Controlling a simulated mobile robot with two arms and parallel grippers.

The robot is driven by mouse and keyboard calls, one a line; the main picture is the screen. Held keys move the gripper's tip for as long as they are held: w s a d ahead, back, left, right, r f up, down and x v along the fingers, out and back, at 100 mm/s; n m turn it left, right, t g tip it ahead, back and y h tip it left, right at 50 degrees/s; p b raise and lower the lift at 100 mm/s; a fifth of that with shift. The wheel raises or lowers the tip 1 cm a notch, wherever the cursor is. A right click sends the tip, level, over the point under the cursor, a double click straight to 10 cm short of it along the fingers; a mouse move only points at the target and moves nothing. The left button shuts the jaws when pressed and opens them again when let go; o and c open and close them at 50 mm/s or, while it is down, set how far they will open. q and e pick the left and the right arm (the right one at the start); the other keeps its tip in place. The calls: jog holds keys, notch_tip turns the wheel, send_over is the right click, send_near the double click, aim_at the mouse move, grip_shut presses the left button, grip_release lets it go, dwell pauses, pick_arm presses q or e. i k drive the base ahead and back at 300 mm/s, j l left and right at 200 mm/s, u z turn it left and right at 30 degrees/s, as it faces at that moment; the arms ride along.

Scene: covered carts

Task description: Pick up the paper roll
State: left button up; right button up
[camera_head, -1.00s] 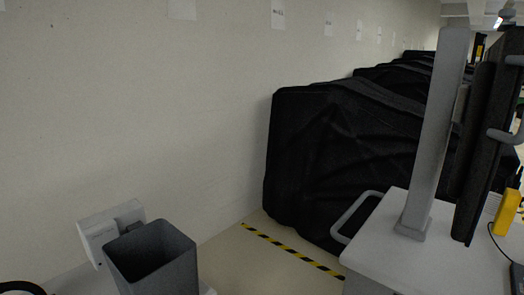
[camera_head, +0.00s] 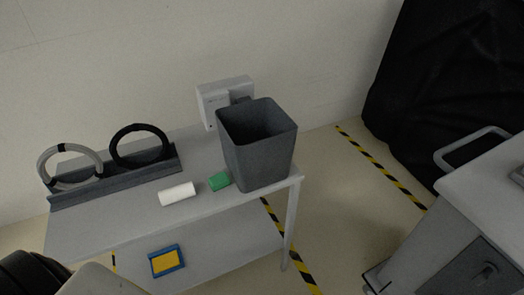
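The paper roll (camera_head: 177,194) is a small white cylinder lying on its side near the front edge of the light grey table (camera_head: 98,226). It lies just left of a green block (camera_head: 219,181), with a small gap between them. Neither of my grippers can be made out. Parts that look like my own arm or body show at the lower left corner, well short of the roll. Nothing covers the roll.
A dark grey bin (camera_head: 257,150) stands at the table's right end. A rack with two rings, one grey (camera_head: 69,167) and one black (camera_head: 138,145), stands to the left. A blue and yellow box (camera_head: 167,261) lies on the lower shelf. A white cart (camera_head: 487,192) stands at right.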

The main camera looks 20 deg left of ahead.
aim_at(180, 192)
jog(key=u, duration=1.5)
